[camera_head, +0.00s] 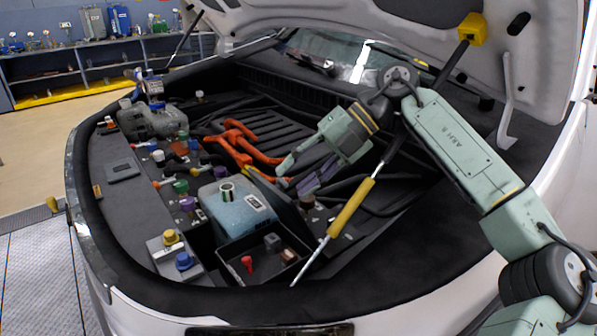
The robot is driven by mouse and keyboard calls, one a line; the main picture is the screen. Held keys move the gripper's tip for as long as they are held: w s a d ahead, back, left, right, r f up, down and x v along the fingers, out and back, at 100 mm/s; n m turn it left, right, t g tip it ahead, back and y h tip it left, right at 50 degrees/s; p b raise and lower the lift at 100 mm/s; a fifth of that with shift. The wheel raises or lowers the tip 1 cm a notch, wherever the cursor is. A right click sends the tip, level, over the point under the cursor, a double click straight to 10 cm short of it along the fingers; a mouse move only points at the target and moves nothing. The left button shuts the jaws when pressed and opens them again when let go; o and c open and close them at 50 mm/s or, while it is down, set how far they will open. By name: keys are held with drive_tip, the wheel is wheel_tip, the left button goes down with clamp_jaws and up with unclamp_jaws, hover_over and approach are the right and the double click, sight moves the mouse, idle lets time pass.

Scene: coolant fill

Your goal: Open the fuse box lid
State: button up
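My gripper (291,179) hangs over the middle of the engine bay, pointing down and left. Its fingers look apart, with no object visible between them. A black open-topped box (225,277) at the front of the bay holds a red piece (247,264), a grey block (272,242) and a brown block (288,256). A small dark flat cover with a grey plate (122,170) lies on the left side panel. My gripper is apart from both.
A pale blue tank (240,212) with a striped cap stands behind the box. Yellow and blue caps (177,250) sit at its left. A yellow-sleeved rod (351,208) slants up to the right. The raised hood (420,20) overhangs my arm.

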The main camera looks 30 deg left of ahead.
drive_tip(key=v, duration=1.2)
idle(0.5)
